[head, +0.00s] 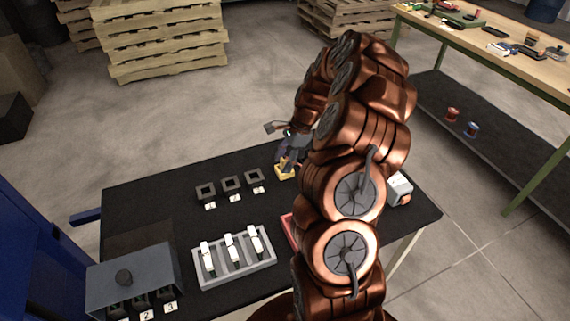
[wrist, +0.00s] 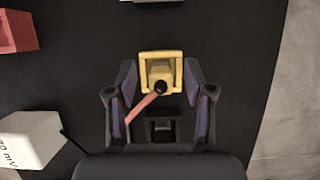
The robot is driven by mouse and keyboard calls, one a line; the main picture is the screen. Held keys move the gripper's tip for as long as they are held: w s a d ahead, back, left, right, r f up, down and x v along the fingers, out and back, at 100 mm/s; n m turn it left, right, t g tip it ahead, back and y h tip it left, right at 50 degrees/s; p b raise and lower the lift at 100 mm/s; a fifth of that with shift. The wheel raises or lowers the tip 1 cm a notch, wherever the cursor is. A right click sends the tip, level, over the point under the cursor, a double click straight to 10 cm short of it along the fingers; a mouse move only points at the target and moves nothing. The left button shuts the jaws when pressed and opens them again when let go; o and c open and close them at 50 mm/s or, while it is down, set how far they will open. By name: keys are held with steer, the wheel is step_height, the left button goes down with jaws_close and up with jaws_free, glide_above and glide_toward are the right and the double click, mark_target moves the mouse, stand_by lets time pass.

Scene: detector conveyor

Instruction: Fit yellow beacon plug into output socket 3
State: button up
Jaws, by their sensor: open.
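A yellow block-like piece (head: 285,171), seemingly the beacon plug, is on the black table beneath my gripper (head: 289,157). In the wrist view the yellow piece (wrist: 160,60) has a square outline and a dark round knob, with a reddish strip running down-left. My gripper (wrist: 161,88) is open, with its fingers left and right of the yellow piece; I cannot tell if they touch it. Three dark square frames (head: 231,184) with small labels stand left of it. A grey box (head: 135,280) has dark openings with labels; the label 3 (head: 170,307) is at its right end.
A grey tray (head: 234,281) holds three white pieces. A red container (wrist: 17,32) is partly hidden by my arm in the head view. A white meter box (wrist: 35,139) stands at the table's right. A dark square frame (wrist: 173,137) lies below the yellow piece in the wrist view.

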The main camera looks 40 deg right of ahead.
jaws_close()
stand_by(0.5)
